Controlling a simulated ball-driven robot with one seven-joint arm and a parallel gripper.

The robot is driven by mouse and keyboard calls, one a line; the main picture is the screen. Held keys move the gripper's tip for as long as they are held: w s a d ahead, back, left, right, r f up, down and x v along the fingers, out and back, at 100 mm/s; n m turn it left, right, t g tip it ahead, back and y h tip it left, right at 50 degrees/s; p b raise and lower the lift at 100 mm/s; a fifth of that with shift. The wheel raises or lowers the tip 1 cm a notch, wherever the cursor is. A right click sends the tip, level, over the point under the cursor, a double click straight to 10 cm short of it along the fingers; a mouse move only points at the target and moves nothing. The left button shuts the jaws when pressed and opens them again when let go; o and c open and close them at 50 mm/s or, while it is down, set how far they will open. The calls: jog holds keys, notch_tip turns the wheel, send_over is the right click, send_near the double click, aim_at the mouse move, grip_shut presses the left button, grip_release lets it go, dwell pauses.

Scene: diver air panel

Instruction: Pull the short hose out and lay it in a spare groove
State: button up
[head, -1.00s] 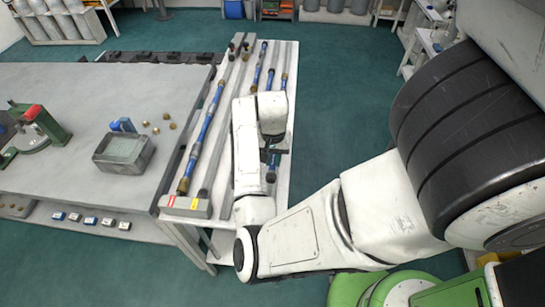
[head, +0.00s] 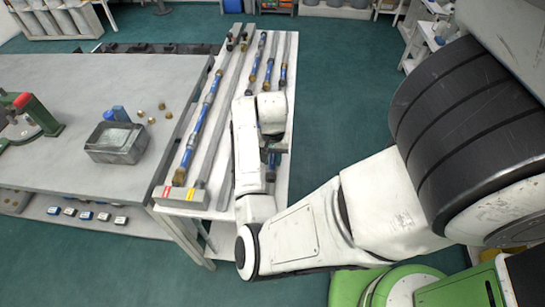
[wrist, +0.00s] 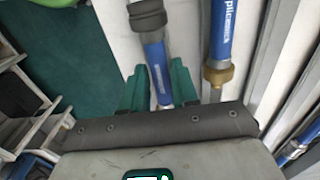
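In the wrist view a blue hose (wrist: 158,62) with a dark ribbed cuff lies between the green fingers of my gripper (wrist: 160,88). The fingers flank it closely; whether they press on it I cannot tell. In the head view my wrist and arm hide most of this spot, on the right side of the rack (head: 222,62). Several blue hoses lie lengthwise in the rack; one long hose (head: 200,125) runs down its left side. A second blue hose with a brass fitting (wrist: 218,75) lies beside the held spot in the wrist view. Which hose is the short one is unclear.
The workbench (head: 60,170) on the left carries a grey tray (head: 117,145) and loose brass fittings (head: 151,120). Open green floor (head: 340,120) lies right of the rack.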

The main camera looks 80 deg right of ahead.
jog(key=o, duration=0.4)
jog(key=shift+r, duration=0.1)
notch_tip(320, 180, up, 11)
jog(key=shift+f+p, duration=0.2)
jog(key=shift+p, duration=0.25)
